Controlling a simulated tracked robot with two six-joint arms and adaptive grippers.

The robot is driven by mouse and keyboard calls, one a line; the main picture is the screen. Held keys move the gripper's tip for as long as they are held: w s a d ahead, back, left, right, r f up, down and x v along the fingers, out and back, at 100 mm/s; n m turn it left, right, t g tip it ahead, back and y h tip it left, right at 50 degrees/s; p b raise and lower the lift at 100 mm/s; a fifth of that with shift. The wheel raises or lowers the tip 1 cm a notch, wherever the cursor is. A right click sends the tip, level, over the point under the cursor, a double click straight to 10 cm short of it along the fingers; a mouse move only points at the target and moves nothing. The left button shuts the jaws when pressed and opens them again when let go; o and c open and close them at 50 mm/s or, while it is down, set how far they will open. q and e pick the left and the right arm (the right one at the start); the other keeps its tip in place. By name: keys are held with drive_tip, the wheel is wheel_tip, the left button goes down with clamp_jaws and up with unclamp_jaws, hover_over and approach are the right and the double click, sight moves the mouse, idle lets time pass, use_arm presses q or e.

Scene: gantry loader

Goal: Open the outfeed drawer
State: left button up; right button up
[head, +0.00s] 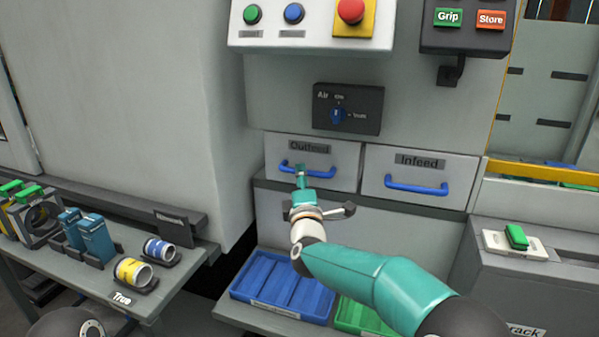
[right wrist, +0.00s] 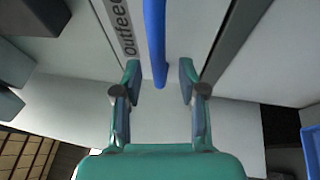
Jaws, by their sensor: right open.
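The outfeed drawer (head: 340,175) is a light grey front with a dark "Outfeed" label and a blue bar handle (head: 322,173). It looks shut. My right gripper (head: 300,170) is at the left part of this handle in the head view. In the right wrist view, my right gripper (right wrist: 160,80) is open, its two fingers apart. The end of the blue handle (right wrist: 155,40) shows in the gap between the fingertips, and neither finger appears closed on it. My left gripper is not in view.
The infeed drawer (head: 420,172) is beside it on the right, looking shut. The Air knob panel (head: 365,110) is above. A blue tray (head: 260,275) and a green tray (head: 360,317) lie below. A side table (head: 190,275) with cans stands left.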

drive_tip(key=shift+x, duration=1.5)
clamp_jaws()
